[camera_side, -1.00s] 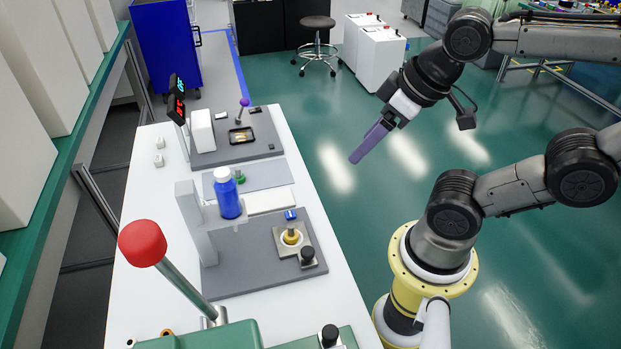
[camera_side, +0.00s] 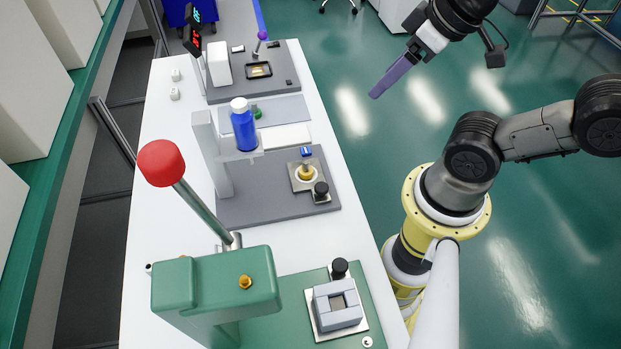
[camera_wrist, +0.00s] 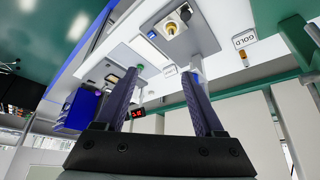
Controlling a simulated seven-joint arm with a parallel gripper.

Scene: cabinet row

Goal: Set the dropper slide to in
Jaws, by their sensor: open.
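The dropper station has a grey base (camera_side: 245,205) with an upright holder and a blue white-capped bottle (camera_side: 243,128). On its right part lies a square metal plate (camera_side: 322,165) with a gold round piece (camera_side: 306,172) in a white ring and a black knob (camera_side: 321,190). I take this plate to be the dropper slide; its setting cannot be read. My gripper (camera_side: 376,95) is open and empty, in the air right of the table, apart from everything. In the wrist view, the plate (camera_wrist: 172,28) shows above and between the spread fingers (camera_wrist: 160,75); the right finger partly hides the bottle.
A green press (camera_side: 215,285) with a red-knobbed lever (camera_side: 160,163) stands at the near end. A clamp block (camera_side: 337,305) sits on its base. A further grey station (camera_side: 280,85) with a purple-knobbed lever stands at the far end. Air right of the table is free.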

